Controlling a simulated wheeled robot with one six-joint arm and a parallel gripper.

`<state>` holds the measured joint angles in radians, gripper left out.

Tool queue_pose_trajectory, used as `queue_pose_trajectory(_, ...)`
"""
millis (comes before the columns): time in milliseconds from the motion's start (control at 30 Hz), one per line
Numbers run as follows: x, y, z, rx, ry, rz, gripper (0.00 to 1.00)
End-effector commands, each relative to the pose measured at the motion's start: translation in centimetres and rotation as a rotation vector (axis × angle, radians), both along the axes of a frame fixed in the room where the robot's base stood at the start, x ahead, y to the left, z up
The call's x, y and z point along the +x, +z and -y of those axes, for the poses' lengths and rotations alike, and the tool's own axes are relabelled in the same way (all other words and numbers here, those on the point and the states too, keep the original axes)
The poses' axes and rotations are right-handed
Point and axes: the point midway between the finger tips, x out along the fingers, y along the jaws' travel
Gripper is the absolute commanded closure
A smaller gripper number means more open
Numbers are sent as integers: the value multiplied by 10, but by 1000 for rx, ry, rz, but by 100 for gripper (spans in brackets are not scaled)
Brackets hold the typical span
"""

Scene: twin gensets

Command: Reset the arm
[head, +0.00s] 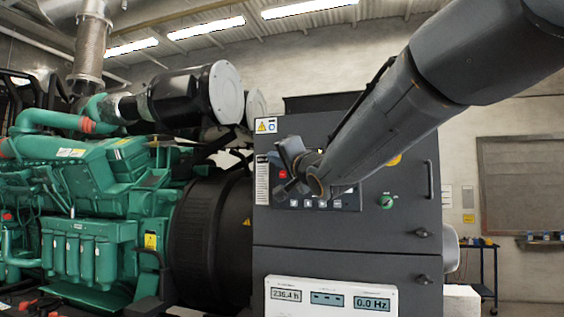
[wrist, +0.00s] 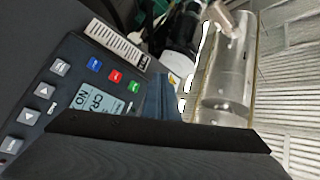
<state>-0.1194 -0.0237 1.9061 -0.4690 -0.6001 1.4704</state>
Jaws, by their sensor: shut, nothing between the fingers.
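My gripper (head: 290,168) is shut and empty. In the head view it is at the end of my arm, which reaches in from the upper right. It is in front of the left part of the control panel (head: 345,200) on the dark grey cabinet (head: 345,245); I cannot tell whether it touches. In the wrist view the control panel (wrist: 60,95) appears turned sideways, with grey arrow buttons, blue, red and green buttons and a lit display (wrist: 92,101) partly hidden by a dark part in front.
A green genset engine (head: 100,190) stands at the left, with a black ribbed housing (head: 210,235) beside the cabinet. A round green switch (head: 387,200) is right of the panel. A white meter box (head: 330,297) is low in front. A blue cart (head: 482,268) stands behind at right.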

Motion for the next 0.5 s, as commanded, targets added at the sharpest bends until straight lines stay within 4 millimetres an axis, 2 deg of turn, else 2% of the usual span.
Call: queue_pose_trajectory(500, 1, -3, 1, -4, -4, -5, 100)
